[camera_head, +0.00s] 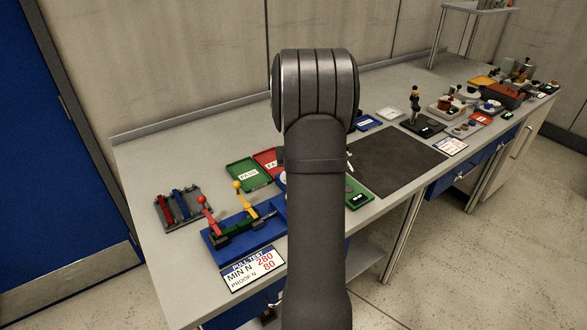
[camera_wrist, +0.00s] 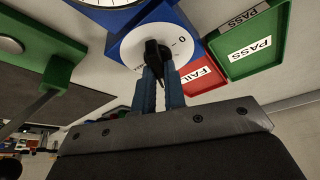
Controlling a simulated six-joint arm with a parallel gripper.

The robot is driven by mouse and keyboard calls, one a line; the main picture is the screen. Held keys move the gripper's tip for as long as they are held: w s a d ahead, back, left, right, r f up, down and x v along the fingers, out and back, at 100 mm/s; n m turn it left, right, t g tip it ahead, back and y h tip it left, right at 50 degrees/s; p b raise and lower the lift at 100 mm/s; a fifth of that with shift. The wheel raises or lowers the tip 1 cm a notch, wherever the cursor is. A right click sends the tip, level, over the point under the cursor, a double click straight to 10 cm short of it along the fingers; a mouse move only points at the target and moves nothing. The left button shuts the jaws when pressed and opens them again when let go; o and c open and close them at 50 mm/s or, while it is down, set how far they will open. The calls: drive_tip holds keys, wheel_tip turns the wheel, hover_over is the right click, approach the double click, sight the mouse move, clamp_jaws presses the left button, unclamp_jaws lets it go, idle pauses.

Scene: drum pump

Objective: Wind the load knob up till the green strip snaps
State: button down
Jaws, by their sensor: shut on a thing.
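My gripper (camera_wrist: 160,76) has its blue fingers closed on the black load knob (camera_wrist: 156,50) in the wrist view. The knob sits at the centre of a white dial face (camera_wrist: 133,46) marked with a 0 and a dash. In the head view my arm hides the gripper and knob. The blue pull tester (camera_head: 215,252) stands at the front left, with a red-balled lever (camera_head: 203,202) and a yellow-balled lever (camera_head: 238,187). A green piece (camera_head: 234,229), apparently the strip, lies between the levers; I cannot tell whether it is whole.
A green PASS tray (camera_head: 236,184) and red FAIL tray (camera_head: 258,156) lie behind the tester. A strip rack (camera_head: 161,217) is at left. A sign (camera_head: 230,281) reads MIN N 280, PROOF N 80. A dark mat (camera_head: 400,165) lies clear at right, with several devices beyond.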

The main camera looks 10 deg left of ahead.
drive_tip(key=shift+a+m, duration=0.1)
drive_tip(key=shift+m, duration=0.2)
drive_tip(key=shift+a+m+h, duration=0.1)
drive_tip(key=shift+m+h, duration=0.45)
drive_tip(key=shift+m, duration=0.75)
drive_tip(key=shift+m+h, duration=0.55)
drive_tip(key=shift+m, duration=0.75)
drive_tip(key=c, duration=1.5)
unclamp_jaws()
drive_tip(key=v, duration=1.7)
drive_tip(key=shift+s+a+r, duration=0.1)
drive_tip(key=shift+r, duration=0.1)
